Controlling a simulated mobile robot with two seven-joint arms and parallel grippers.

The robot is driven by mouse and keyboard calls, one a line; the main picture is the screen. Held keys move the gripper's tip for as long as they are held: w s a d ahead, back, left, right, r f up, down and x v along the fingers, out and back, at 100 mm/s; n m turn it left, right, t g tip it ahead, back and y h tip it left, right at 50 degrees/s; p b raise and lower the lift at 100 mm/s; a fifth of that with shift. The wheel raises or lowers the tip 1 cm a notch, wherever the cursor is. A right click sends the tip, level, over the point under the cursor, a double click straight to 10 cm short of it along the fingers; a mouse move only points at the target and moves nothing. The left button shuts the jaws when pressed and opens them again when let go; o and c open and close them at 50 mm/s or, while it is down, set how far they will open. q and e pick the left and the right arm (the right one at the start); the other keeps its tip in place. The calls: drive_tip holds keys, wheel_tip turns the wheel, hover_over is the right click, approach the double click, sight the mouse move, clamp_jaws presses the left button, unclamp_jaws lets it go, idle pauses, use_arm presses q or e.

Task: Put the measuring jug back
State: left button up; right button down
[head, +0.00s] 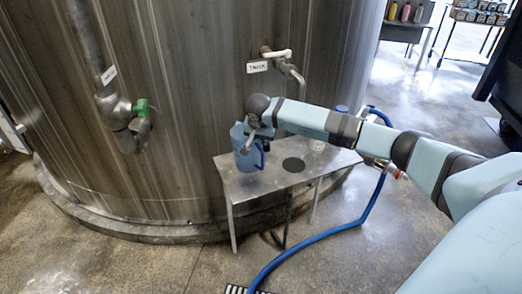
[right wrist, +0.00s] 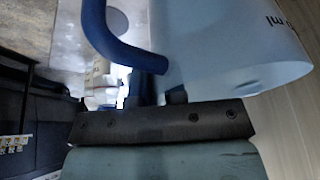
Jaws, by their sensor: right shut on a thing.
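The measuring jug (head: 246,155) is translucent blue with a darker blue handle, at the left end of a small metal table (head: 240,187). I cannot tell whether its base touches the top. My right gripper (head: 258,137) reaches in from the right and is shut on the jug near its handle. In the right wrist view the jug (right wrist: 225,45) fills the upper right, with its curved handle (right wrist: 110,40) at the upper left; the right gripper (right wrist: 172,97) is close against it. My left gripper is not in view.
A large metal tank (head: 200,90) stands behind the table. A tap with a white handle (head: 277,53) is above. A blue hose (head: 330,233) runs down the table's right side onto the floor.

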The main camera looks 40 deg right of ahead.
drive_tip(key=shift+f, duration=2.35)
drive_tip(key=c, duration=1.2)
unclamp_jaws()
drive_tip(key=shift+o, duration=0.2)
